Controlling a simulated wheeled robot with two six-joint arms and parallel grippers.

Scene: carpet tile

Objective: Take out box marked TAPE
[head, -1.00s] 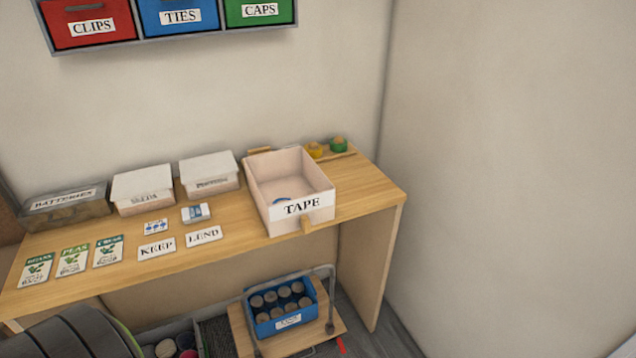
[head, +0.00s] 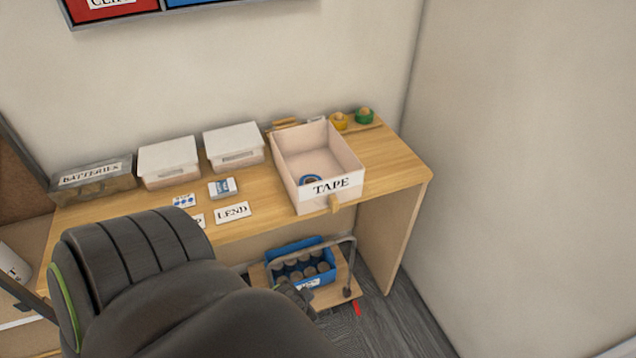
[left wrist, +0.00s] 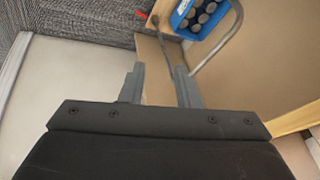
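The box marked TAPE (head: 337,186) is a pale open bin on the right part of the wooden desk, its label and a small wooden pull facing front. A blue ring-shaped roll (head: 310,180) lies inside it. My left arm crosses the lower head view; its gripper (head: 297,292) is below the desk top, in front of the trolley, partly hidden by the arm. In the left wrist view the left gripper's (left wrist: 158,84) fingers are apart with nothing between them. My right gripper is in neither view.
A trolley (head: 347,280) with a blue crate (head: 318,273) of round-topped items stands under the desk (head: 395,165). Lidded white boxes, a BATTERIES box (head: 92,178) and a LEND card (head: 232,212) are left of the TAPE box. Yellow (head: 339,121) and green (head: 364,115) rolls sit behind it.

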